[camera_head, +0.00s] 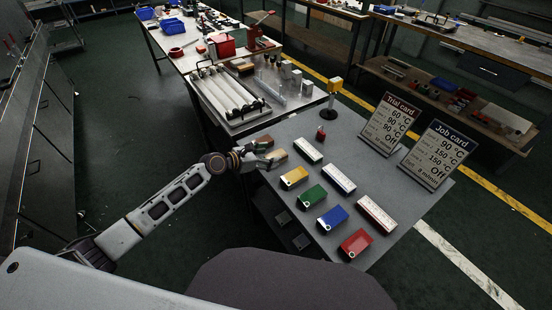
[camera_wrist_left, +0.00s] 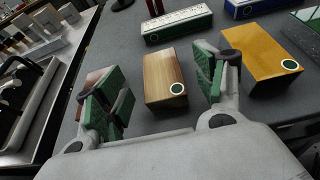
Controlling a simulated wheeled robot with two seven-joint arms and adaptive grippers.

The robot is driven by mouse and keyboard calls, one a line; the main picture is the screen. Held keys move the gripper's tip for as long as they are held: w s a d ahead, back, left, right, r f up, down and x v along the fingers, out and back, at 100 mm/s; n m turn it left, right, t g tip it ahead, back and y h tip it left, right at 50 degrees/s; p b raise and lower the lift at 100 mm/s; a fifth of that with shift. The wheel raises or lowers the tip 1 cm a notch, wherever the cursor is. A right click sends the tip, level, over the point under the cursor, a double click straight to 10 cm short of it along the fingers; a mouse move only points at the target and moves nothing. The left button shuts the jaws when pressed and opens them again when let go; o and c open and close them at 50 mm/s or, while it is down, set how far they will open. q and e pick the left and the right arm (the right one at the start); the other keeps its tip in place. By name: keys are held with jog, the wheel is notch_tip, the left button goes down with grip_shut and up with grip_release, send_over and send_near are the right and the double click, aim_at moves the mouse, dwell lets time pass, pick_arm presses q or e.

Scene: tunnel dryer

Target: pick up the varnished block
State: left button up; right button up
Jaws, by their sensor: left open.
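The varnished block, a light brown wood-grained block (camera_wrist_left: 163,78) with a round dark green mark at one corner, lies on the grey table. It also shows in the head view (camera_head: 279,157). My left gripper (camera_head: 268,152) is open, its green-padded fingers on either side of the block. Gaps show between block and pads in the wrist view, so it is not gripped. A reddish-brown item (camera_wrist_left: 97,78) is partly hidden behind the left finger in the wrist view. My right gripper is not in view.
A yellow block (camera_wrist_left: 262,55) lies just right of the gripper; green (camera_head: 312,195), blue (camera_head: 332,218) and red (camera_head: 356,243) blocks follow along the table. White labelled strips (camera_head: 340,179) lie behind them. A roller machine (camera_head: 228,95) stands beyond the table's far edge.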

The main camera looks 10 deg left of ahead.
aim_at(279, 154)
pick_arm(q)
jog(key=shift+w+d+f, duration=0.25)
jog(key=shift+w+d, duration=0.2)
jog(key=shift+w+d+f, duration=0.15)
jog(key=shift+w+d, duration=0.05)
jog(key=shift+w, duration=0.05)
jog(key=shift+b+x, duration=0.35)
jog(key=shift+x, duration=0.4)
jog(key=shift+w+d+f, duration=0.25)
jog(key=shift+w+d, duration=0.1)
jog(key=shift+w, duration=0.05)
jog(key=c, duration=1.1)
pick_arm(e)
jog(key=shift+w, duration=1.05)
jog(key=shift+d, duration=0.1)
pick_arm(q)
jog(key=shift+r, duration=0.2)
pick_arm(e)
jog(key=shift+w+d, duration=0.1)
